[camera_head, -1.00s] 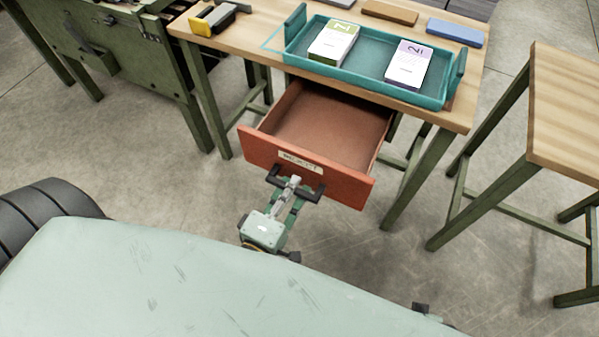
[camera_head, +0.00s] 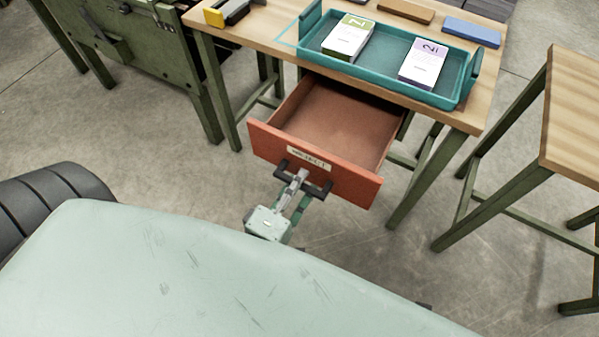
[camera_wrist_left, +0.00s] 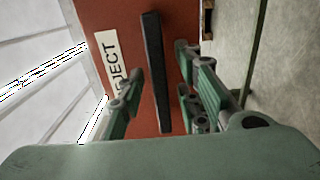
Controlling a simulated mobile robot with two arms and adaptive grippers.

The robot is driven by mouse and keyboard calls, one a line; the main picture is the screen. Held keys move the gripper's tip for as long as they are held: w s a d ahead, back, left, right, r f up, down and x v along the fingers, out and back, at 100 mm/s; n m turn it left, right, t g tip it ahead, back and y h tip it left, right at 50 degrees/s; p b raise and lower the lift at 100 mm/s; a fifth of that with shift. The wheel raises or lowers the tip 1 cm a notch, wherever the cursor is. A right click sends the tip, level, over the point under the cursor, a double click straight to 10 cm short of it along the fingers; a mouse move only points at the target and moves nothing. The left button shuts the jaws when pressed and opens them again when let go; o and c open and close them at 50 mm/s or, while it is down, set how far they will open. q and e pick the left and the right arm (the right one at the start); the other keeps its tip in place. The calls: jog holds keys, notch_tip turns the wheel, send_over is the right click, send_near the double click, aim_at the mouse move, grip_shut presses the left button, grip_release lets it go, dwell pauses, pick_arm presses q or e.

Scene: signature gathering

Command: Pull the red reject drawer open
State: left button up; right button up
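The red drawer (camera_head: 342,180) stands well out from under the wooden table, and its inside is bare. Its front carries a white label (camera_head: 309,159) and a dark bar handle (camera_head: 319,189). My left gripper (camera_head: 303,180) is at the handle. In the left wrist view the handle (camera_wrist_left: 157,75) runs between the two fingers of my left gripper (camera_wrist_left: 160,95), with a gap on each side, so the gripper looks open around it. The label (camera_wrist_left: 113,62) there reads partly "JECT". My right gripper is not in view.
On the table (camera_head: 265,30) stands a teal tray (camera_head: 385,75) with a green-topped stack (camera_head: 348,38) and a purple-topped stack (camera_head: 424,63). A second wooden table (camera_head: 575,125) stands at the right. The grey floor in front of the drawer is free.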

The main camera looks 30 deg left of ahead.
pick_arm(q)
jog(key=s, duration=1.2)
jog(key=shift+a, duration=0.2)
jog(key=shift+w, duration=0.1)
